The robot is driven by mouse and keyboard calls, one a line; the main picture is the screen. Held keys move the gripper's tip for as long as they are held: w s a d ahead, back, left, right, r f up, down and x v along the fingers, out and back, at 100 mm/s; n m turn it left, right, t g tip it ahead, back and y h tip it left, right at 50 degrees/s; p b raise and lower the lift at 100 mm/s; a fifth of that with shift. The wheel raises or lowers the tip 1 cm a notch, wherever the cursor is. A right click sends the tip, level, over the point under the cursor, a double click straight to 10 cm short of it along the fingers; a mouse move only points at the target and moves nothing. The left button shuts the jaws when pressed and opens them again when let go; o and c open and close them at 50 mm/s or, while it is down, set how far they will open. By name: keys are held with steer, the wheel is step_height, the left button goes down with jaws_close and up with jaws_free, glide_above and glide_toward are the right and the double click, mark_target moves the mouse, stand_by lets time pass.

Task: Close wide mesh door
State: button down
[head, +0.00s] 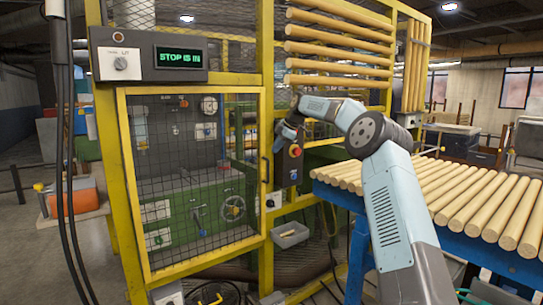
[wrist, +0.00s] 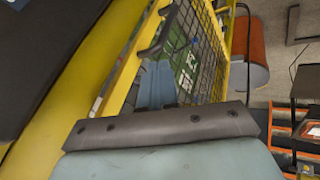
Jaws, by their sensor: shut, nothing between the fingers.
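The wide mesh door (head: 262,150) has a yellow frame and dark wire mesh and stands upright in the yellow machine cage, left of centre in the head view. Its dark handle is at its right edge. In the wrist view the door's frame and mesh (wrist: 207,45) run obliquely, with a dark handle (wrist: 154,42) on the frame. My gripper (head: 279,145) is just right of the door's right edge, partly hidden by my arm. Its blue-grey fingers (wrist: 157,84) are together and empty, near the handle; contact is unclear. I cannot tell exactly how far the door stands open.
A panel (head: 150,57) above the door reads "STOP IS IN". A control box with a red button (head: 295,151) is close beside my gripper. A blue rack of turned rods (head: 445,193) stands at right.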

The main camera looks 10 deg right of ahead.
steer(key=v, duration=0.8)
steer(key=shift+s+d, duration=0.3)
steer(key=shift+d, duration=0.05)
